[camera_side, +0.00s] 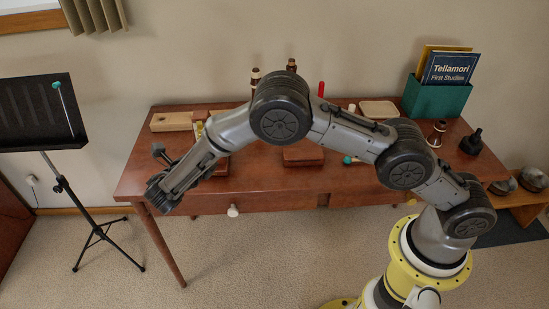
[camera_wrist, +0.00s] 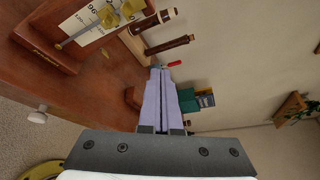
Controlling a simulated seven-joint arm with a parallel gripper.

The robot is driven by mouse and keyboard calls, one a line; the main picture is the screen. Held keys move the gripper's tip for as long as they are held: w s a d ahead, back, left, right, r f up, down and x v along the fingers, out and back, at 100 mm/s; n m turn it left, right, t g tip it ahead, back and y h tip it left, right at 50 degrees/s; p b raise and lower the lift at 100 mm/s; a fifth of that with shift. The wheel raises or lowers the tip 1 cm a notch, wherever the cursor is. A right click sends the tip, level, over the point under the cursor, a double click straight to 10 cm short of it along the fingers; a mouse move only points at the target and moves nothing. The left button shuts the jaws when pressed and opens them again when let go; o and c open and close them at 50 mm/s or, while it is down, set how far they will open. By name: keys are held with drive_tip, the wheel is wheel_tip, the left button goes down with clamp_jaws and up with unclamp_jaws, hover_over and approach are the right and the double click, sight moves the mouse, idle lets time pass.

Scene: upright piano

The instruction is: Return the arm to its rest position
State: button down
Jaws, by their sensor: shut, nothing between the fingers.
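My gripper shows in the wrist view (camera_wrist: 160,70) as two pale purple fingers pressed together, with nothing between them. In the side view my arm arches across the front of the table, and its dark wrist end hangs at the left, in front of the table's left front corner. The fingertips cannot be made out in the side view.
The brown table (camera_side: 140,178) holds a light wooden block (camera_side: 171,122), a red upright item (camera_side: 321,89) and a green box (camera_side: 437,98) with books. A music stand (camera_side: 40,112) stands left. A wooden metronome (camera_wrist: 50,49) is close in the wrist view. Floor in front is clear.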

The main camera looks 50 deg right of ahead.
drive_tip(key=s+d+r+m+g+y, duration=0.2)
drive_tip(key=s+d+r+m, duration=0.4)
drive_tip(key=d+r, duration=0.2)
drive_tip(key=s+d+r+m+g+y, duration=0.25)
drive_tip(key=s+d+r+m, duration=0.25)
drive_tip(key=d+r, duration=0.35)
drive_tip(key=s+d+r+m+t+y, duration=0.2)
drive_tip(key=s+m+y, duration=0.4)
drive_tip(key=s+m, duration=1.05)
drive_tip(key=s+a+f+m+t+y, duration=0.2)
drive_tip(key=s+a+f+m+y, duration=0.2)
drive_tip(key=s+a+f+m, duration=0.1)
drive_tip(key=shift+s+a+m, duration=0.85)
drive_tip(key=shift+s+m, duration=0.35)
drive_tip(key=shift+m, duration=0.05)
